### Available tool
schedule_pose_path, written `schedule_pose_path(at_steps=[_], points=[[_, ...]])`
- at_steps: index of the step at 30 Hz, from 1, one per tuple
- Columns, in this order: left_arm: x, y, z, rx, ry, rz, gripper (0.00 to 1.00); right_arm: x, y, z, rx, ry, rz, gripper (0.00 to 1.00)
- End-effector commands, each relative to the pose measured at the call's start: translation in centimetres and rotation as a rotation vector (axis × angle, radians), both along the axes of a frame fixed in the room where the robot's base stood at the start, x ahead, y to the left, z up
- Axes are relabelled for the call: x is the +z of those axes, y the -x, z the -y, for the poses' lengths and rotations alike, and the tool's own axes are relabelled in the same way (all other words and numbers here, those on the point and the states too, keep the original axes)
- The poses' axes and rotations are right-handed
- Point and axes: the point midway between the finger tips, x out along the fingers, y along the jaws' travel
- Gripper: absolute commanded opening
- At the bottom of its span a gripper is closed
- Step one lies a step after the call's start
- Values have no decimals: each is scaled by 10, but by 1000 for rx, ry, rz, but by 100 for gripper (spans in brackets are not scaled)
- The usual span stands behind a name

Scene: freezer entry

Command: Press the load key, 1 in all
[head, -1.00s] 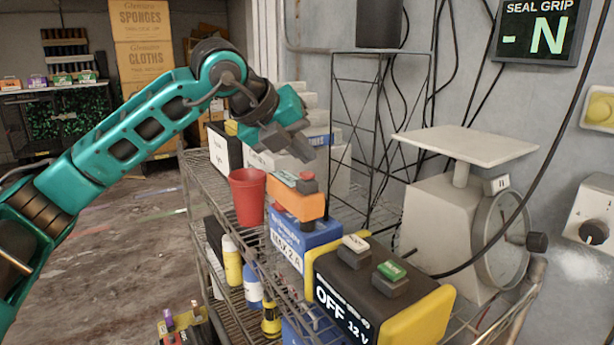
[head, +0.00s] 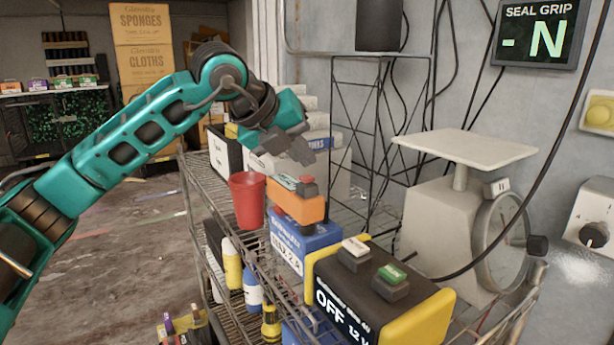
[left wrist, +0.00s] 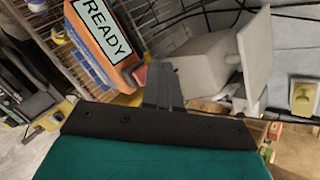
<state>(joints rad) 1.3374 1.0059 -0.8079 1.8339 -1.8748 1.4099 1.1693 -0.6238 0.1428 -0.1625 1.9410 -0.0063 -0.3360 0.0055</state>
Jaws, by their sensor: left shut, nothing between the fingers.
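My left gripper (head: 302,153) is shut and empty, just above and behind the orange device (head: 290,205) on the cart. The device has a dark red key (head: 307,182) on top, and the fingertips are apart from it in the head view. In the left wrist view the orange device (left wrist: 98,45) shows a READY display, and my fingers (left wrist: 163,85) appear beside its reddish key (left wrist: 139,76). A black and yellow unit (head: 370,300) reading OFF 12 V carries a white key (head: 355,246) and a green key (head: 391,273). I cannot read which key is marked load. My right gripper is not visible.
A red cup (head: 247,200) stands left of the orange device, which rests on a blue box (head: 305,245). A scale (head: 465,145) stands at the right. A wall display (head: 537,32) reads SEAL GRIP, -N. A wire rack (head: 380,120) stands behind.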

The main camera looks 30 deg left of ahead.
Motion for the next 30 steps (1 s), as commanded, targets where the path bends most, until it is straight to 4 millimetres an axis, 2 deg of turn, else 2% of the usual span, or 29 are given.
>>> schedule_pose_path(at_steps=[20, 30], points=[[0, 0, 0, 0, 0, 0, 0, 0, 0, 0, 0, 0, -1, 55], [-9, 0, 0, 0, 0, 0, 0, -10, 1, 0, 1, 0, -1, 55]])
